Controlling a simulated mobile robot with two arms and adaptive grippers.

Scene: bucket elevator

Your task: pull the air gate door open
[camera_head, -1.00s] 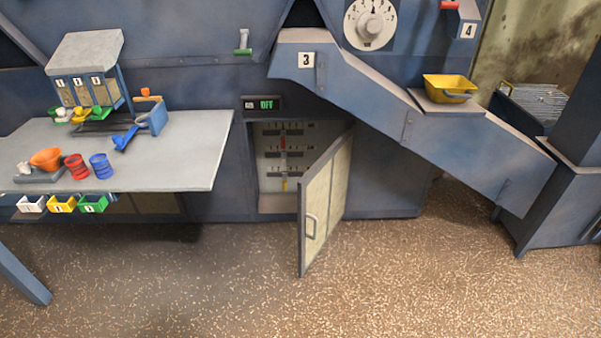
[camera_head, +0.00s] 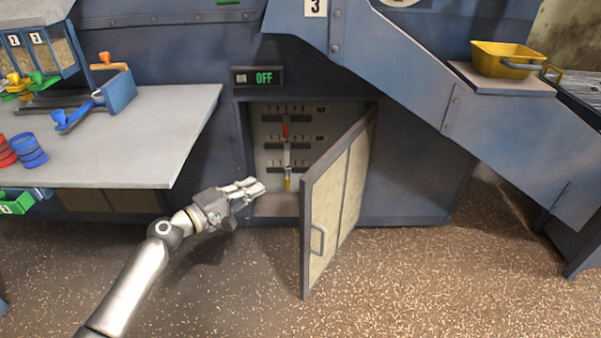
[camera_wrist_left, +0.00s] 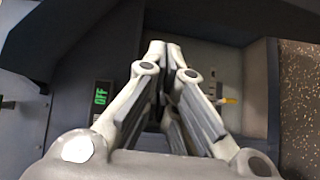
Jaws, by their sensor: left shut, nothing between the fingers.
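A beige-panelled door with a grey frame, which I take to be the air gate door (camera_head: 338,200), stands swung outward from the cabinet in the blue machine. Its grey handle (camera_head: 317,240) is on the outer face near the free edge. Behind it the cabinet interior (camera_head: 272,165) shows rows of slots with red, white and yellow sliders. My left gripper (camera_head: 260,187) is shut and empty, in front of the cabinet's lower left, left of the door and apart from it. Its closed fingers (camera_wrist_left: 173,48) fill the left wrist view. My right gripper is out of view.
A sloping blue chute (camera_head: 450,95) carrying a yellow bin (camera_head: 500,60) runs above and right of the door. A display (camera_head: 258,77) reads OFF. The speckled floor in front is clear.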

